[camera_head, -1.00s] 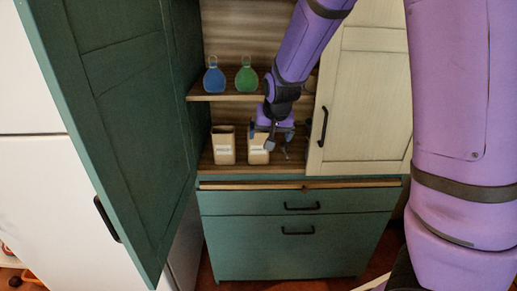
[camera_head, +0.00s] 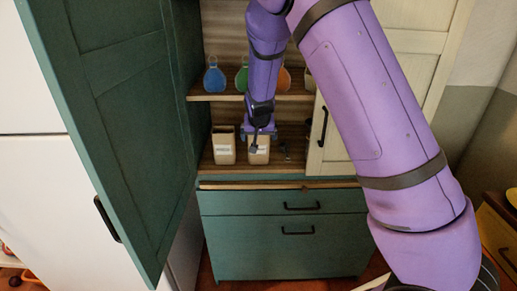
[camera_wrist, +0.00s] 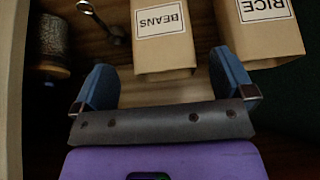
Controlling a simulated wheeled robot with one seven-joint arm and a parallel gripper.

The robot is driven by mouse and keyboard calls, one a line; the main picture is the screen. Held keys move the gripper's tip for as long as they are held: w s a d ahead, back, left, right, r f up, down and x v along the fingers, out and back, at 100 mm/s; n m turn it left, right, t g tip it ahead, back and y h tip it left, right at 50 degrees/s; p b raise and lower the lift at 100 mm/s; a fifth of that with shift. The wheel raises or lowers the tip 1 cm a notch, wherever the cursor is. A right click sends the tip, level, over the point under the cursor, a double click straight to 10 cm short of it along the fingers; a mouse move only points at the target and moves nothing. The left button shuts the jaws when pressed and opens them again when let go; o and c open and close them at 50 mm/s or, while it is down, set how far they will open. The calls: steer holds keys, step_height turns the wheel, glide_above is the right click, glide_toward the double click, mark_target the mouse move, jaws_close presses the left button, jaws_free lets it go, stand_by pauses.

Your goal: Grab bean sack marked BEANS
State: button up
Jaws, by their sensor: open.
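The bean sack, a tan paper bag with a white label reading BEANS (camera_wrist: 163,38), stands on the lower shelf. In the head view the bean sack (camera_head: 259,157) is the right one of two bags, partly hidden by my gripper (camera_head: 256,142). In the wrist view my gripper (camera_wrist: 165,76) is open, with one blue finger to each side of the sack's near end. Nothing is held. I cannot tell how far the fingers reach along the sack's sides.
A similar bag marked RICE (camera_wrist: 262,35) stands close beside the right finger; it also shows in the head view (camera_head: 223,150). A jar (camera_wrist: 53,45) and a dark utensil (camera_wrist: 98,20) are on the other side. Bottles (camera_head: 214,78) stand above. The open green door (camera_head: 115,120) bounds the left.

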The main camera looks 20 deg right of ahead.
steer(key=w+d+f, duration=0.2)
steer(key=w+f, duration=0.2)
steer(key=w, duration=0.2)
steer(key=shift+w+f, duration=0.15)
steer(key=shift+w, duration=0.15)
steer(key=shift+d, duration=0.1)
steer(key=c, duration=1.2)
steer(key=shift+c, duration=0.2)
